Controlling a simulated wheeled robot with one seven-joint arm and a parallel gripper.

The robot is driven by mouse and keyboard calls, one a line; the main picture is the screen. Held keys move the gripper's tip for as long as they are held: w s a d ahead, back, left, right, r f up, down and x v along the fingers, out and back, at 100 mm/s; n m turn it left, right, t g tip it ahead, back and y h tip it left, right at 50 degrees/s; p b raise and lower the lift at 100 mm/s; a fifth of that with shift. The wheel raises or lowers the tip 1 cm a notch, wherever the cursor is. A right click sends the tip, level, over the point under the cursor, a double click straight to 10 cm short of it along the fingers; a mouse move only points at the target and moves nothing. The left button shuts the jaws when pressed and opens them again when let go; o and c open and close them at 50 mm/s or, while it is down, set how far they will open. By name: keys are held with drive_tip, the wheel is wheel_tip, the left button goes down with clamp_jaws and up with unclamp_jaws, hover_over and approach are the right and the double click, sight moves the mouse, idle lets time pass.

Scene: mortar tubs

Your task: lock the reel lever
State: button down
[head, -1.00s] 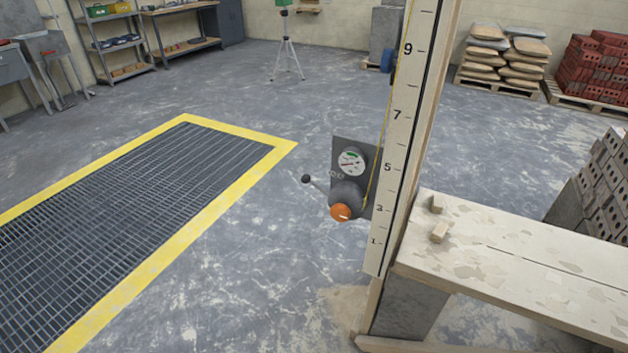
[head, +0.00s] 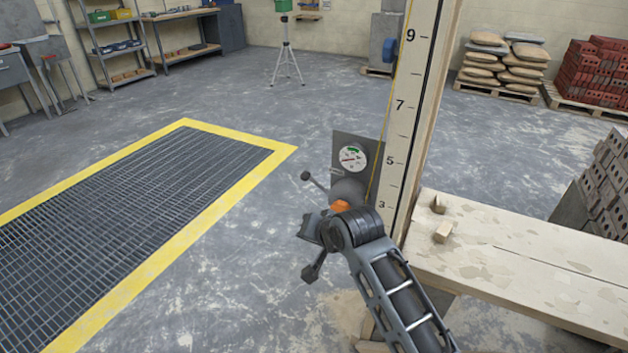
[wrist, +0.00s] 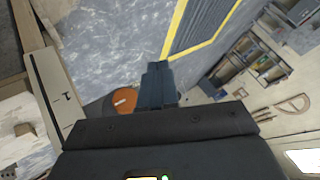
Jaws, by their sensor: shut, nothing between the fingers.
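The reel is a dark grey drum (head: 349,190) with an orange knob (head: 341,206) on a grey plate (head: 368,146) beside the tall numbered board. Its lever, a thin rod with a black ball end (head: 306,176), points up and left from the drum. A yellow cord (head: 378,160) runs up from the reel. My gripper (head: 310,228) is below and left of the drum in the head view, and my arm hides the drum's lower part. In the wrist view my gripper (wrist: 158,75) is shut and empty, with the orange knob (wrist: 124,100) just left of the fingers. The lever cannot be made out there.
A round dial (head: 353,158) sits above the drum. The numbered board (head: 411,100) stands upright just right of the reel, and a plank bench (head: 530,265) with small wood blocks is further right. The floor on the left is open, with a yellow-edged grate (head: 130,190).

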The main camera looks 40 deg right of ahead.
drive_tip(key=w+d+r+m+g, duration=0.1)
drive_tip(key=w+d+r, duration=0.2)
drive_tip(key=d, duration=0.4)
drive_tip(key=w+d+r+m+g+h+b, duration=0.1)
drive_tip(key=w+d+r+m, duration=0.1)
drive_tip(key=d+r, duration=0.4)
drive_tip(key=shift+w+d+r, duration=0.2)
drive_tip(key=shift+w+d, duration=0.3)
drive_tip(key=shift+w, duration=0.2)
approach(312, 180)
drive_tip(key=x, duration=0.5)
drive_tip(key=shift+s+d+f, duration=0.25)
drive_tip(key=shift+s, duration=0.05)
drive_tip(key=shift+w+a+f, duration=0.2)
drive_tip(key=shift+w, duration=0.55)
